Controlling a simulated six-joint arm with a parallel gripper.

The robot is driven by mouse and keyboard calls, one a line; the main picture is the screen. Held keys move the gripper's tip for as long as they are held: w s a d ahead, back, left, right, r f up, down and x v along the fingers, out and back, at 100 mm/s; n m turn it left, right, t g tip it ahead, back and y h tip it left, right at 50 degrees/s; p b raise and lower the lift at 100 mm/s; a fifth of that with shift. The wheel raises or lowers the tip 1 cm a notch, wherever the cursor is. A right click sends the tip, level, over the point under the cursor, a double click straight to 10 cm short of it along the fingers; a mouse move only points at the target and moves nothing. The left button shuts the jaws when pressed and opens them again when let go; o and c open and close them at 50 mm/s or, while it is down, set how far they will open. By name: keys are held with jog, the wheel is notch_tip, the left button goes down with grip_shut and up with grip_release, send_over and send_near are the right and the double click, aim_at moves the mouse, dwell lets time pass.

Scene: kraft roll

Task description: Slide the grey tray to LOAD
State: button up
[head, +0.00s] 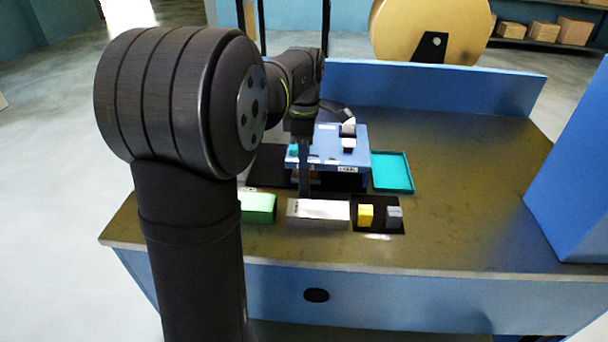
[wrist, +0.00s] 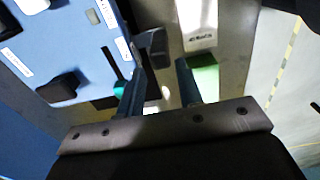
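I cannot tell for sure which thing is the grey tray. A dark, flat rectangle (head: 268,165) lies left of the blue raised stand (head: 345,159), partly hidden by my arm. A black tray or mat (head: 381,226) at the front holds a yellow block (head: 365,215) and a grey block (head: 394,217). No LOAD lettering is readable. My gripper (head: 304,190) points down at the stand's front, behind a pale box (head: 318,213). In the wrist view my gripper (wrist: 160,82) has its fingers apart, with nothing visibly held. A dark grey piece (wrist: 151,46) shows near the left fingertip.
A green box (head: 258,207) stands left of the pale box. A teal tray (head: 392,172) lies right of the stand, whose top carries small dark and white pieces. A blue panel edges the back and a big blue block (head: 575,170) the right. The table's right part is clear.

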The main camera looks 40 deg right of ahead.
aim_at(304, 175)
notch_tip(304, 175, down, 7)
jog(key=shift+f, duration=0.15)
grip_shut()
jog(key=w+a, duration=0.8)
jog(key=shift+w+a, duration=0.4)
